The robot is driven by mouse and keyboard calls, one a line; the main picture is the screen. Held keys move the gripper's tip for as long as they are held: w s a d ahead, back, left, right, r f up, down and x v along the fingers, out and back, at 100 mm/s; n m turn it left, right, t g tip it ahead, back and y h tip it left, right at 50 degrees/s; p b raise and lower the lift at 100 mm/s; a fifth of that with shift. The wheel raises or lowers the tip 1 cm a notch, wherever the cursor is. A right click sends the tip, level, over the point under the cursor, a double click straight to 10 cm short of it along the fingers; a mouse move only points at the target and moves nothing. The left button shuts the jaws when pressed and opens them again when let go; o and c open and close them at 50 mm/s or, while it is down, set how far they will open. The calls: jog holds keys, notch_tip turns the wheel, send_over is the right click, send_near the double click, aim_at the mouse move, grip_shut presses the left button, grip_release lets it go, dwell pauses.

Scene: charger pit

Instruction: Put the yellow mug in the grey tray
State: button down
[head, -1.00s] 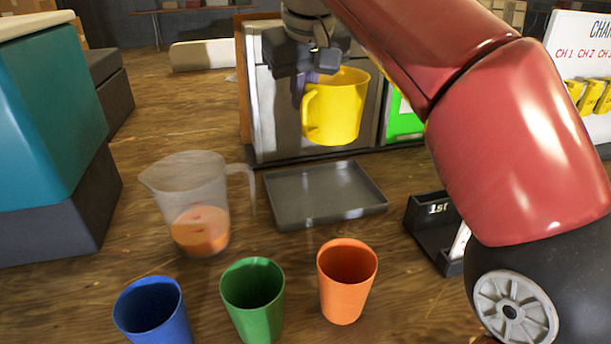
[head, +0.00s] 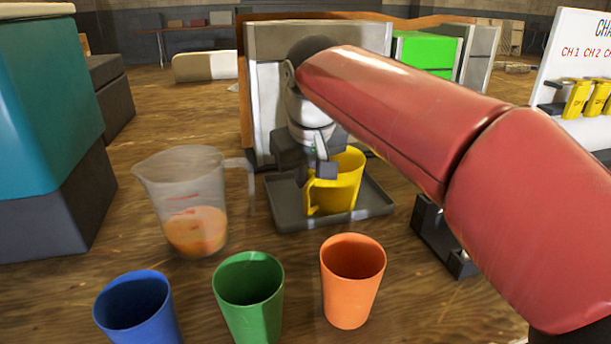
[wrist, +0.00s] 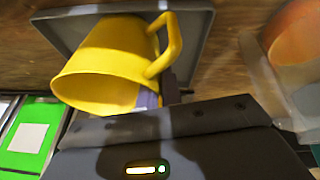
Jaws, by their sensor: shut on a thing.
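The yellow mug (head: 341,187) is upright at the grey tray (head: 377,203), inside its outline in the head view. The mug also shows in the wrist view (wrist: 105,65), with the tray (wrist: 190,30) behind it. My gripper (head: 318,175) is shut on the mug at its handle side. I cannot tell whether the mug's base touches the tray floor. My gripper's body also shows at the bottom of the wrist view, with the fingers partly hidden by the mug.
A clear measuring jug (head: 190,200) with orange liquid stands close left of the tray. Blue (head: 140,310), green (head: 250,295) and orange (head: 350,285) cups stand in front. A dark stand (head: 435,235) is to the right. Machines stand behind the tray.

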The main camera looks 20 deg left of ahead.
jog(key=c, duration=1.6)
grip_release()
jog(key=shift+f, duration=0.1)
jog(key=p+v, duration=0.2)
jog(key=v, duration=1)
jog(key=shift+w, duration=0.15)
